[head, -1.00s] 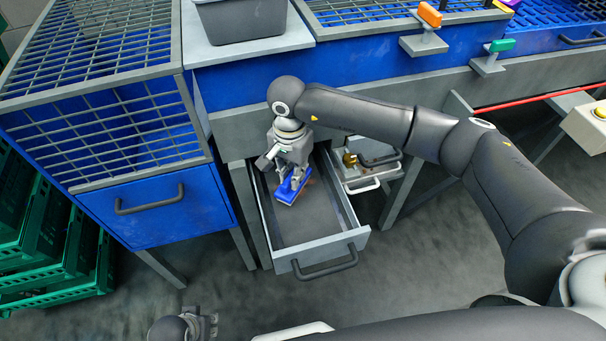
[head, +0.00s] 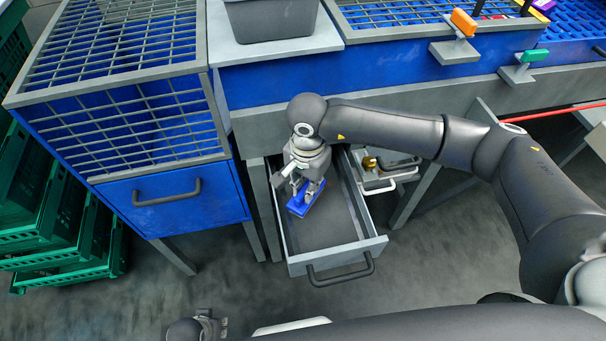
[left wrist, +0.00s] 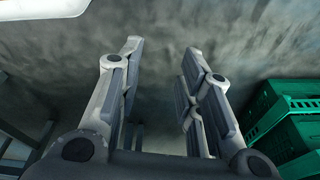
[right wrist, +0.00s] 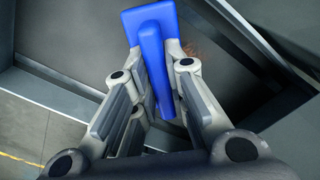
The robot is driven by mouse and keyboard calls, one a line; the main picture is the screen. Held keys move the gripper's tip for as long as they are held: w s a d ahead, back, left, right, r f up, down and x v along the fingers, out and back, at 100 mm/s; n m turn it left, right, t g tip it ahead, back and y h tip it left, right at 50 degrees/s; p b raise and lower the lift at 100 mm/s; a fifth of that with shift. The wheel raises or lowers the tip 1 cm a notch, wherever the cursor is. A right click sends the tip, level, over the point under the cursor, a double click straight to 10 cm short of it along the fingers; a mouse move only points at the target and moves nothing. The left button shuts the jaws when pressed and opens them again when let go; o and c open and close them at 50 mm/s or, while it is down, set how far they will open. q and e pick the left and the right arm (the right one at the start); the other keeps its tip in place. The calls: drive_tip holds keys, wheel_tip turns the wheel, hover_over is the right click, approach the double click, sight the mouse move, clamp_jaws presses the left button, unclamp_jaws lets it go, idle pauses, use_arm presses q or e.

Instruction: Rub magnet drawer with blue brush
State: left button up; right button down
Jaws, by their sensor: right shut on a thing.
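The magnet drawer (head: 341,233) is pulled open under the grey bench, with a dark handle on its front. My right gripper (head: 311,186) is down inside it, towards the back left. It is shut on the handle of the blue brush (head: 300,204). The right wrist view also shows the blue brush (right wrist: 148,22) between the fingers (right wrist: 155,88), over the drawer's dark floor. A faint reddish-brown mark lies beside it. Whether the brush touches the floor is hard to tell. My left gripper (head: 213,325) is empty at the bottom edge; the left wrist view shows its fingers (left wrist: 160,75) apart.
A smaller open drawer with a brass-coloured item (head: 371,164) stands just right. A blue cabinet with a mesh top (head: 165,203) is at left, with green crates (head: 75,255) beside it. A grey bin (head: 270,20) stands on the bench. The floor in front is clear.

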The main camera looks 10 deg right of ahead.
use_arm(q)
drive_tip(key=shift+f, duration=0.1)
use_arm(e)
drive_tip(key=shift+s+d+f, duration=0.1)
drive_tip(key=shift+s, duration=0.15)
